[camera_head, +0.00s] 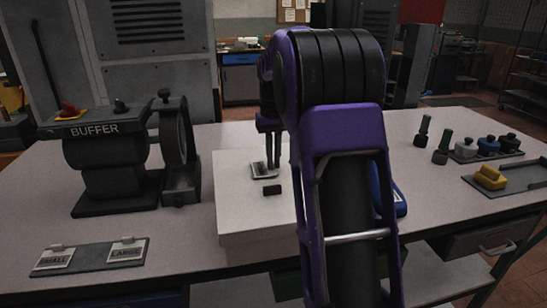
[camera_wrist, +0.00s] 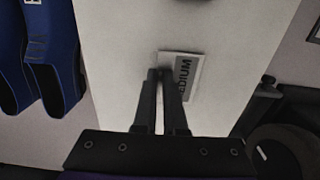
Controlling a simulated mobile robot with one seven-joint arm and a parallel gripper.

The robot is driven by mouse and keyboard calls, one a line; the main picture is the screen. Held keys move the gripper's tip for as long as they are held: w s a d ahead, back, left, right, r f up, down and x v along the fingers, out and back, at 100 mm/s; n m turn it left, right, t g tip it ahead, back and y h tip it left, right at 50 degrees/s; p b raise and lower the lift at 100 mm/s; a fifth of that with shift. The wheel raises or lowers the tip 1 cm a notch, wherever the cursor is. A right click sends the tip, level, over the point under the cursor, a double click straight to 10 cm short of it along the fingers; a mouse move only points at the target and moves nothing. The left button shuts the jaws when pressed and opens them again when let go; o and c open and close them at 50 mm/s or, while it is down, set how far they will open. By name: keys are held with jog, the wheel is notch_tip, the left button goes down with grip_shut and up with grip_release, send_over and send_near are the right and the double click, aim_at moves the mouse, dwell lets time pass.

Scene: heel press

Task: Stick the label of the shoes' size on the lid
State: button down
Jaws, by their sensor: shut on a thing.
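The white shoe box (camera_head: 238,215) stands on the table with its lid on top. The label reading MEDIUM (camera_wrist: 193,78) is pale with dark letters; part of the word is hidden by a finger. My gripper (camera_head: 272,166) is shut on this label (camera_head: 262,172) over the lid; it also shows in the wrist view (camera_wrist: 161,76). The label lies flat at lid height, but I cannot tell whether it touches the lid. A pair of blue shoes (camera_wrist: 58,60) lies beside the box; my arm hides most of them in the head view.
A holder plate (camera_head: 95,258) with SMALL (camera_head: 54,260) and LARGE (camera_head: 125,252) labels is at front left. The buffer machine (camera_head: 108,160) stands left of the box. Stamps (camera_head: 442,150) and a tray with a yellow block (camera_head: 489,178) are at right.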

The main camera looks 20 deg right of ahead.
jog(key=shift+f, duration=0.5)
dwell(1.4)
jog(key=c, duration=0.9)
grip_release()
jog(key=shift+o, duration=0.3)
jog(key=shift+r, duration=0.1)
jog(key=o, duration=0.4)
notch_tip(320, 180, up, 3)
jog(key=p, duration=0.2)
jog(key=shift+p, duration=0.4)
jog(key=shift+r, duration=2.05)
